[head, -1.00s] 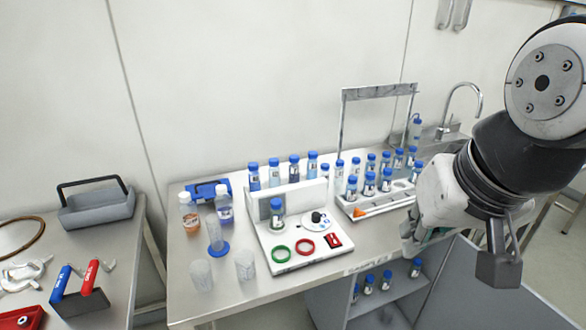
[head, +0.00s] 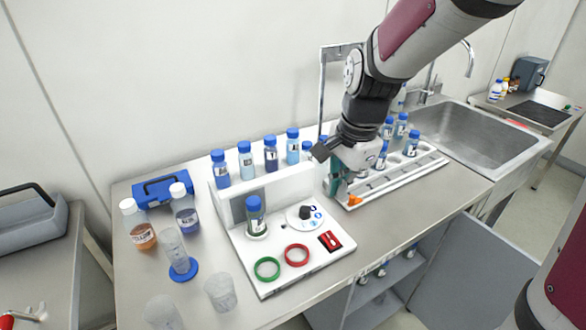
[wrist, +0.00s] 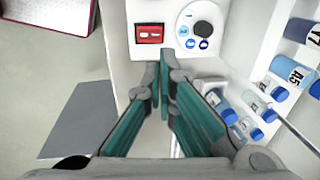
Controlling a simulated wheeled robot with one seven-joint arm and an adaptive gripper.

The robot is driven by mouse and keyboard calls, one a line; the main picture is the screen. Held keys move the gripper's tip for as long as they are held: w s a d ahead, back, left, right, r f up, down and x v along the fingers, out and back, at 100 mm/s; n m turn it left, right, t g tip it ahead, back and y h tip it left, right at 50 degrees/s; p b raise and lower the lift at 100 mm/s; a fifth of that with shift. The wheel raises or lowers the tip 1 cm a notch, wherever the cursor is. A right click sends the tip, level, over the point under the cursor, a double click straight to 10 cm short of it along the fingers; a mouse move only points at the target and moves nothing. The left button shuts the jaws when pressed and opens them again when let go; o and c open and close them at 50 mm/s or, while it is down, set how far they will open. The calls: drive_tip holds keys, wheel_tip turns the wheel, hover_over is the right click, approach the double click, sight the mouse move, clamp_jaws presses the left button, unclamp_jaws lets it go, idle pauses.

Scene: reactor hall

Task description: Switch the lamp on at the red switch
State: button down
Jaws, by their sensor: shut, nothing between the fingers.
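The red switch (head: 330,241) is a small red rocker on the front right of a white station (head: 290,275) on the bench. It also shows in the wrist view (wrist: 148,32), at the top. My gripper (head: 335,192) hangs behind and above the switch, at the station's right end. In the wrist view its teal fingers (wrist: 160,66) are shut and empty. Their tips point at the switch's lower edge in that picture; I cannot tell the gap. I cannot make out a lamp.
The station has a black knob (head: 305,212), a green ring (head: 267,267), a red ring (head: 296,255) and a blue-capped vial (head: 255,215). A vial rack (head: 425,165) stands close on the right. Loose beakers (head: 220,292) are at the left front. A sink (head: 480,135) is further right.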

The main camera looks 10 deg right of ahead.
sight(326, 232)
drive_tip(key=shift+w, duration=0.15)
drive_tip(key=shift+f, duration=0.15)
drive_tip(key=f, duration=0.4)
drive_tip(key=w+f, duration=0.1)
drive_tip(key=f, duration=0.4)
drive_tip(key=w+f+b, duration=0.1)
drive_tip(key=f, duration=0.3)
drive_tip(key=shift+a+f, duration=0.3)
drive_tip(key=shift+f, duration=0.05)
drive_tip(key=shift+w+a+f+g+p, duration=0.1)
drive_tip(key=shift+w+f+g+p, duration=0.1)
drive_tip(key=shift+f+g+p, duration=0.25)
drive_tip(key=shift+r, duration=0.1)
